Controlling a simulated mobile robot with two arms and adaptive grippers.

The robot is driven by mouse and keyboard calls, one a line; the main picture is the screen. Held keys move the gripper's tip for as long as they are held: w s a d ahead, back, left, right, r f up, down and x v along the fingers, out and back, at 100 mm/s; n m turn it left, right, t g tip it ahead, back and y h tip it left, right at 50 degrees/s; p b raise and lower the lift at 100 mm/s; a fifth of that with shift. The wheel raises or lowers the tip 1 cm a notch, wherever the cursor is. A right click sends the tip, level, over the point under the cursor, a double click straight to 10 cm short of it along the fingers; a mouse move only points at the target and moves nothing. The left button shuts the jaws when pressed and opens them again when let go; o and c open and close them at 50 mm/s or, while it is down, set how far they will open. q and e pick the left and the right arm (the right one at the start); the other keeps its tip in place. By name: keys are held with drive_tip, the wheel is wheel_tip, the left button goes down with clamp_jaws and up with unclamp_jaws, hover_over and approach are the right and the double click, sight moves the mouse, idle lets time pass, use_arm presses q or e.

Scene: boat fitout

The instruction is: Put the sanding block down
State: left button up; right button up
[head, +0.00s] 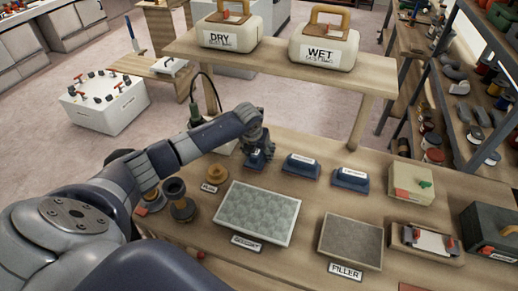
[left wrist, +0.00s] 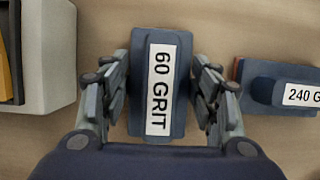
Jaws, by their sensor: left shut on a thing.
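My left gripper (head: 255,146) is shut on a dark blue sanding block (head: 257,161) at the back of the workbench. In the left wrist view, the block (left wrist: 159,112) shows its white "60 GRIT" label between the two fingers (left wrist: 160,75). The block is at or just above the wood; I cannot tell whether it touches. A second blue block (head: 301,166) sits to its right, and its label in the left wrist view (left wrist: 290,93) starts with "240 G". A third blue block (head: 350,179) stands farther right. My right gripper is not in view.
A shelf (head: 265,63) holding "DRY" and "WET" boxes rises behind. A pale box (head: 411,184) stands right.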

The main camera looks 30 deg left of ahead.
use_arm(q)
drive_tip(key=shift+f, duration=0.1)
drive_tip(key=o, duration=1)
drive_tip(key=b+v, duration=0.1)
drive_tip(key=v, duration=1.1)
drive_tip(key=shift+s+d, duration=0.1)
